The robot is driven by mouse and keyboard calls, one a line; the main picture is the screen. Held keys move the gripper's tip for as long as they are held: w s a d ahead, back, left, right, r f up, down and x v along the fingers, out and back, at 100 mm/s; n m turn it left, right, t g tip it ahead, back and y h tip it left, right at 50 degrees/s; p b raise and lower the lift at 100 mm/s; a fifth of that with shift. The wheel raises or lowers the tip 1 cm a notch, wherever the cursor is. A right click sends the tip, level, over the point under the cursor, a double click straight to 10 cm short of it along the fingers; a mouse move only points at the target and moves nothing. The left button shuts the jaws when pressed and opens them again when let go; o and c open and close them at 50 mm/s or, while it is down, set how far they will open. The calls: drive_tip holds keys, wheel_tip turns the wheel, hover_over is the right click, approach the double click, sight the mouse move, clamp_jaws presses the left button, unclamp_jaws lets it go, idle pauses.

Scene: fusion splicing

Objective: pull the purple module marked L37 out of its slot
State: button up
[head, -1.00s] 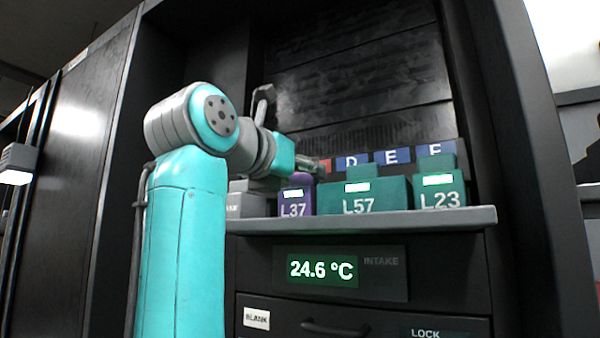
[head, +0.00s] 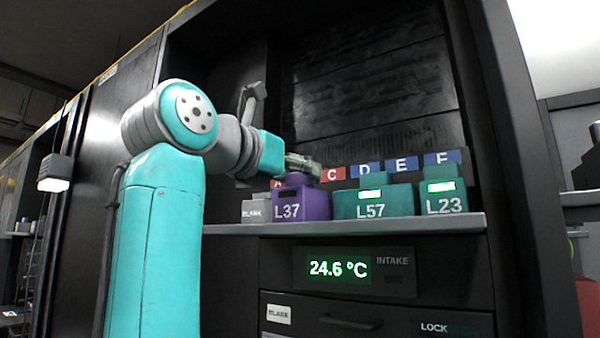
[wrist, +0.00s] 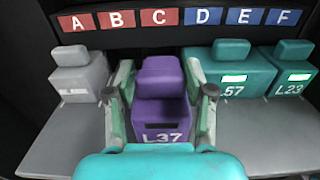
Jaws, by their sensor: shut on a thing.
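The purple module marked L37 (head: 301,204) stands out in front of the row, nearer the shelf's front edge than the green L57 module (head: 372,203). Its display strip is dark. In the wrist view the purple module (wrist: 160,108) is between the two fingers of my gripper (wrist: 160,82), which are shut on it from both sides. In the head view my gripper (head: 302,168) is at the module's top, partly hidden. Whether the module's underside touches the shelf, I cannot tell.
The green L23 module (head: 443,197) stands right of L57; both have lit displays. A grey blank module (wrist: 80,78) stands to the left. A label strip lettered A to F (wrist: 180,18) runs behind. The grey shelf (wrist: 62,140) is bare in front.

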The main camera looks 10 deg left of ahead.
drive_tip(key=shift+s, duration=0.1)
drive_tip(key=o, duration=1.4)
drive_tip(key=v, duration=1.2)
drive_tip(key=shift+s+a, duration=0.1)
